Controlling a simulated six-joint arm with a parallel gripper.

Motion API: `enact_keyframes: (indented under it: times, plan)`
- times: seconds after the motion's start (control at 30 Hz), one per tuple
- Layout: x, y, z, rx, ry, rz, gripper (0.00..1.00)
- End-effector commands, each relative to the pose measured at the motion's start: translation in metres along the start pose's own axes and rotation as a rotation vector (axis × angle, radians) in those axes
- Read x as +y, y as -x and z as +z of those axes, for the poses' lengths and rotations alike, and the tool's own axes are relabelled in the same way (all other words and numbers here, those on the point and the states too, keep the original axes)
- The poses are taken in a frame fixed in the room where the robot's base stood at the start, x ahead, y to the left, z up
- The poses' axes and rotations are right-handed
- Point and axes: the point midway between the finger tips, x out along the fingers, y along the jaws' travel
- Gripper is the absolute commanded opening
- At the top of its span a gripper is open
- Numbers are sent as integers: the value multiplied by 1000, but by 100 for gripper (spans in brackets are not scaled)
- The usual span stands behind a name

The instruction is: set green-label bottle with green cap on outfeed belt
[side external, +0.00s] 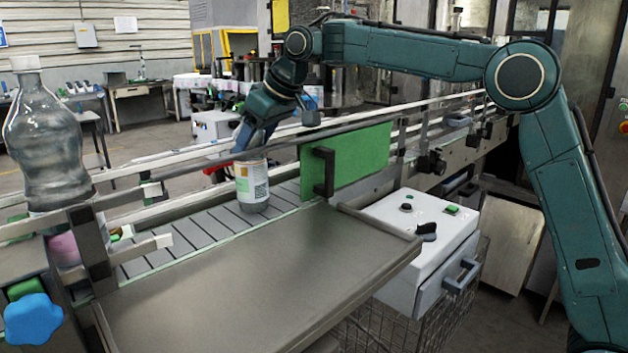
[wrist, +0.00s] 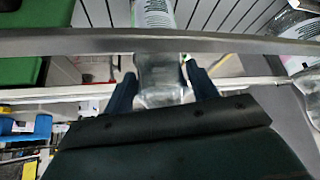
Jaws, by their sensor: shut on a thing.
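A bottle (side external: 252,186) with a white, orange and green label is upright at the slatted grey belt (side external: 178,236). Its base appears at belt level; I cannot tell if it touches. My gripper (side external: 250,143) reaches down from above, shut on the bottle's upper part. In the wrist view the clear shoulder of the bottle (wrist: 160,80) is between the two fingers of my gripper (wrist: 161,90), with the label (wrist: 155,14) beyond a rail. The cap is not clearly visible in either view.
Guide rails (side external: 215,158) run along the belt close to my gripper. A green panel (side external: 346,158) stands right of the bottle. A large clear bottle (side external: 45,145) is at the far left. A bare metal table (side external: 250,275) lies in front, beside a white control box (side external: 420,235).

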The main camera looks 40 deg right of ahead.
Motion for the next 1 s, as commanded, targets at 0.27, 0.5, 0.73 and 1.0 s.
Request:
enact_keyframes:
  times: [0.27, 0.5, 0.73, 1.0]
  plan:
    - [0, -2, 2, -1, 0, 0, 78]
    - [0, -2, 1, -1, 0, 0, 80]
    - [0, 0, -1, 1, 0, 0, 80]
    - [0, 28, 0, 2, 0, 1, 80]
